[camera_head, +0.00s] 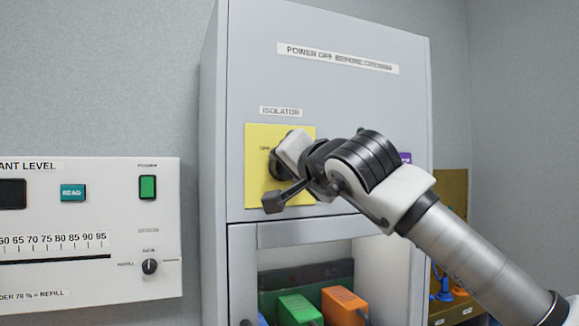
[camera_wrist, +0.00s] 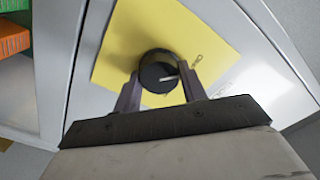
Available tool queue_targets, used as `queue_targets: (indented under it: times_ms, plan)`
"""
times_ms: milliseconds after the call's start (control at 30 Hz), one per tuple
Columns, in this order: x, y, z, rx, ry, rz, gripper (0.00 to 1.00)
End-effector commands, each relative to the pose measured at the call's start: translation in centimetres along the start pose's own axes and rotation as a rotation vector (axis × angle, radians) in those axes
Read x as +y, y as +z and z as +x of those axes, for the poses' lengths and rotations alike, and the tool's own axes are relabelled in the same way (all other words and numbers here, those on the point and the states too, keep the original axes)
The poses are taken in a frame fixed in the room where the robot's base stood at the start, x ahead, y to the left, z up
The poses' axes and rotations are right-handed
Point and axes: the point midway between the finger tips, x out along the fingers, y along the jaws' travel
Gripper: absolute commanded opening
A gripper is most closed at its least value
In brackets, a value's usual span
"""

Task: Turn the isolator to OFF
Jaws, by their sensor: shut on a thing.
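The isolator is a round black knob (camera_wrist: 158,72) with a pale pointer mark, on a yellow plate (camera_head: 250,190) on the grey cabinet front. The yellow plate also fills much of the upper wrist view (camera_wrist: 190,30). My gripper (camera_wrist: 160,92) is shut on the knob, one finger on each side of it. In the head view my gripper (camera_head: 276,180) covers most of the knob and the right part of the plate. An "OFF" mark (camera_head: 265,149) shows at the plate's left. I cannot tell exactly which position the pointer marks.
Below the plate is an open cabinet bay with a green block (camera_head: 300,308) and an orange block (camera_head: 343,305). A white level panel (camera_head: 90,225) with a small knob and buttons stands at left. A brown board (camera_head: 450,220) with blue items is at right, behind my arm.

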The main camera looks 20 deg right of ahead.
Motion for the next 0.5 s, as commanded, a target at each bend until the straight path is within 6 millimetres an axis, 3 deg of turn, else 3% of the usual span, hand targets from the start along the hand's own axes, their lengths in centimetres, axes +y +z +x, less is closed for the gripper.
queue_targets:
  times_ms: [333,367,500]
  plan:
    - [0.04,0.09,0.01,-0.001,0.002,-0.007,0.19]
    - [0.04,0.09,0.01,-0.001,0.002,-0.006,0.44]
    - [0.03,0.06,0.01,-0.001,0.002,-0.005,0.62]
